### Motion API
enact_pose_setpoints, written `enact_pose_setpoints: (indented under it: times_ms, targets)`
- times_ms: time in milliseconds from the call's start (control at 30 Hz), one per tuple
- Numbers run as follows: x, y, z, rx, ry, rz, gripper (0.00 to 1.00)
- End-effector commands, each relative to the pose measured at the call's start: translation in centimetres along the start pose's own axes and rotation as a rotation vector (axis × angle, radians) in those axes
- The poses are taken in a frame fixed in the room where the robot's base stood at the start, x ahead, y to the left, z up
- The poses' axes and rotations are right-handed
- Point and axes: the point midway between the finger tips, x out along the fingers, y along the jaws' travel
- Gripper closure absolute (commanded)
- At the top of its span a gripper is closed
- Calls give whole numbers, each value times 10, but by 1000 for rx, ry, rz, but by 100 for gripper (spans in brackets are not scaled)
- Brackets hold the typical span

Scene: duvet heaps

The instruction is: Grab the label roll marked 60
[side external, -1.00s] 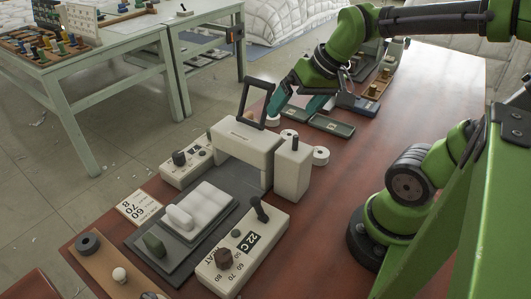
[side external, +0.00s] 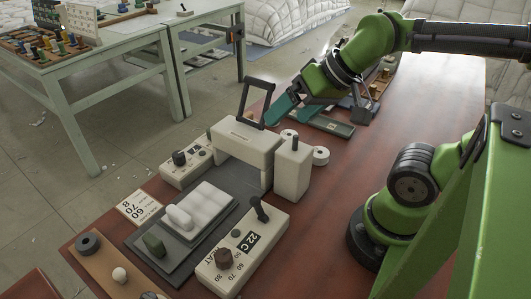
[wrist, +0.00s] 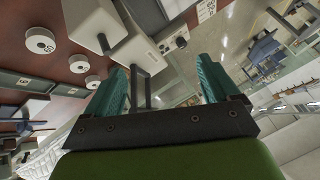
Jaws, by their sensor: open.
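Three white label rolls stand near the white press. One roll (side external: 321,155) is right of the press post, and another (side external: 290,135) is just behind it. The wrist view shows all three: a larger-looking one (wrist: 40,41), a middle one (wrist: 78,63) and one (wrist: 93,81) beside the left finger. Their marks are too small to read, so I cannot tell which is 60. My gripper (side external: 286,110) has teal fingers and is tilted down beside the press's dark handle, close to the rolls. In the wrist view my gripper (wrist: 161,67) is open, with no roll between its fingers.
The white press (side external: 245,138) with its raised dark handle (side external: 256,100) stands close to the gripper. A control box (side external: 242,250) is in front. Dark trays (side external: 331,125) lie behind the rolls. The red table (side external: 350,190) is clear right of the rolls.

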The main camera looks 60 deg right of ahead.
Motion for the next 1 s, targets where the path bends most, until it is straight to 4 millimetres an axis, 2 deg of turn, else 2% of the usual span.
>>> enact_pose_setpoints:
  times_ms: [167, 267, 367, 500, 700, 833, 1000]
  targets:
    - [7, 8, -2, 33, -25, 23, 12]
    - [18, 27, -14, 113, -64, 69, 12]
    - [29, 59, -30, 393, -118, 162, 12]
    - [37, 104, -44, 882, -139, 316, 12]
    - [39, 163, -54, 1570, -56, 561, 12]
    - [35, 191, -56, 1974, 69, 703, 12]
    - [26, 204, -59, 2345, 242, 793, 12]
